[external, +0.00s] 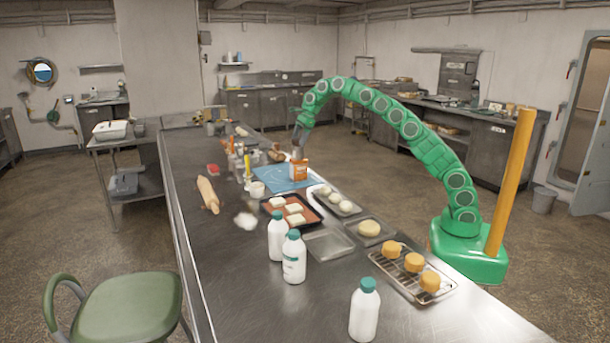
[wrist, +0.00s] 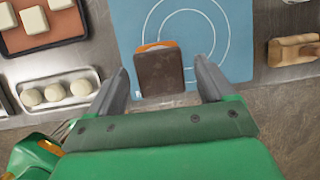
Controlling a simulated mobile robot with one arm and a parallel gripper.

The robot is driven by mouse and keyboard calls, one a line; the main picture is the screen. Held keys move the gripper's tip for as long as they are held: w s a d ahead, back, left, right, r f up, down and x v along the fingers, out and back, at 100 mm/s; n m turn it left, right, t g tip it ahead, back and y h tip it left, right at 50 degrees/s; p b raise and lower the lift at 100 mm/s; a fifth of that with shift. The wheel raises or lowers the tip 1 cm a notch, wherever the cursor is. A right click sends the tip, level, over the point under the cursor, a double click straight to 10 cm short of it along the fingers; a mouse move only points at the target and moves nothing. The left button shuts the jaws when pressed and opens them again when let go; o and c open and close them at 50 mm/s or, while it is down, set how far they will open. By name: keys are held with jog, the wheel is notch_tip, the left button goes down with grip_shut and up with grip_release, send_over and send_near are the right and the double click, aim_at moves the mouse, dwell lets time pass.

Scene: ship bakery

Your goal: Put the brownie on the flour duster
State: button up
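A dark brown block (wrist: 160,75), perhaps the brownie, lies between my fingers in the wrist view, with an orange edge behind it. In the external view an orange and white box-like thing (external: 299,171) stands below my gripper (external: 298,149), over the blue mat (external: 275,178); this may be the same thing from another side. My gripper also shows in the wrist view (wrist: 162,72); its fingers are apart, with a gap on each side of the block. I cannot pick out the flour duster for sure among the tools (external: 240,160) crowded beyond the mat.
A tray of pale slabs (external: 270,208), a tray of dough balls (external: 320,192) and a rack of golden cakes (external: 440,296) stand nearer. White bottles (external: 294,260) stand at the front. The table's left side is largely clear.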

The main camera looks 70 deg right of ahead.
jog(key=v, duration=1.2)
dwell(0.4)
jog(key=shift+a+r, duration=0.1)
jog(key=shift+r, duration=0.05)
jog(key=s+a+f+n+g, duration=0.1)
jog(key=s+a+n+g, duration=0.1)
jog(key=s+a+n, duration=0.8)
jog(key=s+a+n+g, duration=0.1)
jog(key=s+a+n, duration=0.4)
jog(key=s+a, duration=0.5)
jog(key=s+f+n+g+h, duration=0.1)
jog(key=s+f+n, duration=0.3)
jog(key=s, duration=0.8)
jog(key=s+d+f+n, duration=0.1)
jog(key=s+f+n, duration=0.3)
jog(key=s+f, duration=0.3)
jog(key=s+d+f+n+g+h, duration=0.1)
jog(key=s+f+n, duration=0.3)
jog(key=s, duration=1.4)
jog(key=shift+f+g+h, duration=0.3)
jog(key=shift+f, duration=0.65)
